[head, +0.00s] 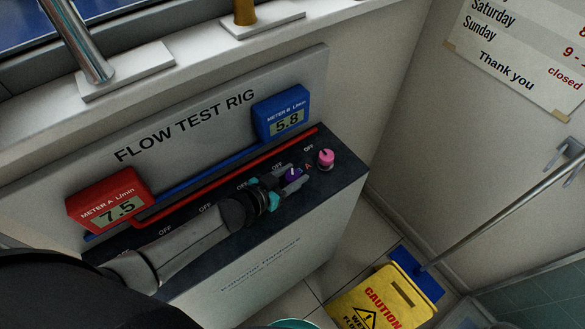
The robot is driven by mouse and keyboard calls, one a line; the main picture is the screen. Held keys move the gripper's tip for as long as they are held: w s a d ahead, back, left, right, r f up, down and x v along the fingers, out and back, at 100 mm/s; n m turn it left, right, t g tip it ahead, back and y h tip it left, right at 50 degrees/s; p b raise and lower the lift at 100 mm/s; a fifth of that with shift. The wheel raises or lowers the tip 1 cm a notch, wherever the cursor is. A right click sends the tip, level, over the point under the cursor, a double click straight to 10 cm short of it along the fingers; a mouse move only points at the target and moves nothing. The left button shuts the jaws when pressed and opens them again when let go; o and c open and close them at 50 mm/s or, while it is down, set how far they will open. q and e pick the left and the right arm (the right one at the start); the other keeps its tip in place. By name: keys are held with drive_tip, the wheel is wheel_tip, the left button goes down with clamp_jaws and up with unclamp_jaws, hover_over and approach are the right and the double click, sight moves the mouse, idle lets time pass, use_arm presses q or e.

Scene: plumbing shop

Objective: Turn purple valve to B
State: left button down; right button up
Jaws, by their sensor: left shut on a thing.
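The purple valve (292,174) is a small knob on the dark top of the flow test rig, under an OFF mark and left of a pink valve (326,158). The red meter A (107,201) reads 7.5. The blue meter B (281,115) reads 5.8. My right gripper is not in view.
My left arm covers much of the panel and hides what lies under it. A yellow caution sign (409,290) and a mop handle (500,217) stand on the floor at right. A wall rises behind the rig.

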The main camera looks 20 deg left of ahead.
sight(293, 175)
use_arm(q)
drive_tip(key=m+h, duration=0.1)
drive_tip(key=m+g+h, duration=0.1)
drive_tip(key=shift+w+a+m+h, duration=0.15)
drive_tip(key=shift+m+h, duration=0.25)
drive_tip(key=shift+m+g+h+b, duration=0.95)
drive_tip(key=shift+m+g+h, duration=0.35)
drive_tip(key=shift+m+g, duration=0.1)
drive_tip(key=shift+c, duration=1.5)
unclamp_jaws()
drive_tip(key=shift+d, duration=0.2)
wheel_tip(293, 175, up, 20)
drive_tip(key=p, duration=0.6)
drive_tip(key=shift+s+g, duration=0.2)
drive_tip(key=shift+g, duration=0.1)
